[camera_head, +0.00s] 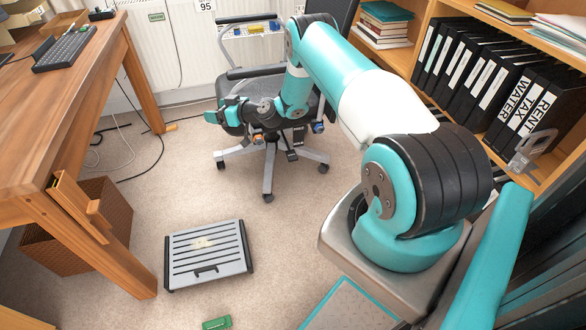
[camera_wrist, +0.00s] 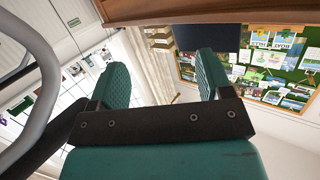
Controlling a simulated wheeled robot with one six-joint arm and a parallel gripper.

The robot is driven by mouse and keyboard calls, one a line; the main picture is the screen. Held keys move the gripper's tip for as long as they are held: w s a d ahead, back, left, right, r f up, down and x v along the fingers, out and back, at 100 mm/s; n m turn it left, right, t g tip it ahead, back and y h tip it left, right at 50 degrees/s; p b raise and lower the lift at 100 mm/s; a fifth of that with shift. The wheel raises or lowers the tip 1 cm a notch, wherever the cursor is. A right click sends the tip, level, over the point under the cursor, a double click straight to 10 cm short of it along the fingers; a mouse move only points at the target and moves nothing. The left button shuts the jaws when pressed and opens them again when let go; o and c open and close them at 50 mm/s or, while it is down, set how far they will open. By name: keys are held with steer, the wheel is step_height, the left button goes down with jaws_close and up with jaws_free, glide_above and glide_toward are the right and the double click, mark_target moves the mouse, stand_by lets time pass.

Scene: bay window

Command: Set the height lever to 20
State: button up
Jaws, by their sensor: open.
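An office chair (camera_head: 268,160) with a dark seat and a grey five-star base stands at the back centre. A grey curved bar (camera_wrist: 42,85) passes close at the left there.
A wooden desk (camera_head: 60,130) with a keyboard (camera_head: 66,48) stands left, with a wicker basket (camera_head: 75,235) beneath. A footrest (camera_head: 208,255) and a green object (camera_head: 216,323) lie on the carpet. A binder shelf (camera_head: 495,90) is right. Cables (camera_head: 125,150) run near the wall.

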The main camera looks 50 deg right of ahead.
steer(key=s+d+f+m+t+h+b, duration=0.1)
steer(key=s+d+f+m+h+b, duration=0.15)
steer(key=d+f, duration=0.4)
steer(key=s+d+f+m+t+h+b, duration=0.1)
steer(key=s+d+f+t+h, duration=0.15)
steer(key=f, duration=0.65)
steer(key=s+d+f+m+g+h+b, duration=0.1)
steer(key=s+d+f+m+h+b, duration=0.25)
steer(key=s+f, duration=0.55)
steer(key=s+d+f+m+g+h+b, duration=0.15)
steer(key=s+d+f+h, duration=0.25)
steer(key=s+f+h, duration=0.45)
steer(key=w+d+f+y+b, duration=0.1)
steer(key=w+d+b, duration=0.4)
steer(key=b, duration=1.4)
steer(key=w+f+m, duration=0.1)
steer(key=w, duration=0.3)
steer(key=shift+w+d+y, duration=0.15)
steer(key=shift+d+y, duration=0.1)
steer(key=shift+y, duration=0.15)
steer(key=shift+w+b, duration=0.1)
steer(key=shift+b, duration=0.8)
